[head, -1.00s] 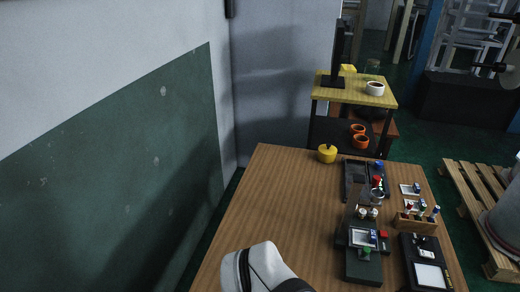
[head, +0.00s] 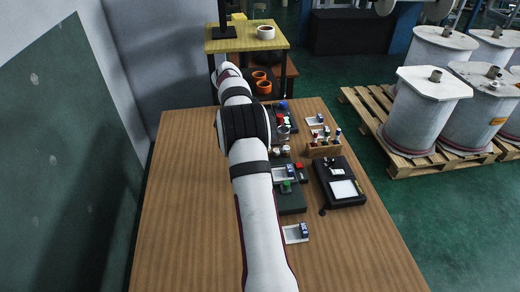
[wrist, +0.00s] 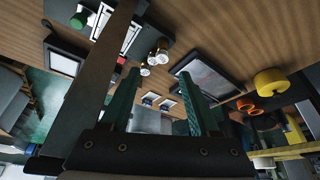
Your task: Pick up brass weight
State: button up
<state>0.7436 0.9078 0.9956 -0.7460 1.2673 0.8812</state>
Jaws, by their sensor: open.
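Two small brass-coloured pieces with pale round tops stand close together on the table, one (wrist: 145,70) near the left fingertip in the wrist view and the other (wrist: 162,57) just beyond it. I cannot tell for certain which is the brass weight. In the head view they show small, one (head: 276,152) beside the other (head: 287,150), just right of my arm. My gripper (wrist: 158,75) is open and empty, its two green fingers spread apart, with the pieces beyond the fingertips. In the head view my arm hides the gripper.
A wooden rack of small bottles (head: 324,149) and a black light pad (head: 342,187) lie to the right. The table's left side (head: 185,200) is clear.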

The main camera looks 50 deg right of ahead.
jog(key=x, duration=1)
jog(key=shift+w+d+f, duration=0.15)
jog(key=shift+w+d, duration=0.1)
grip_shut()
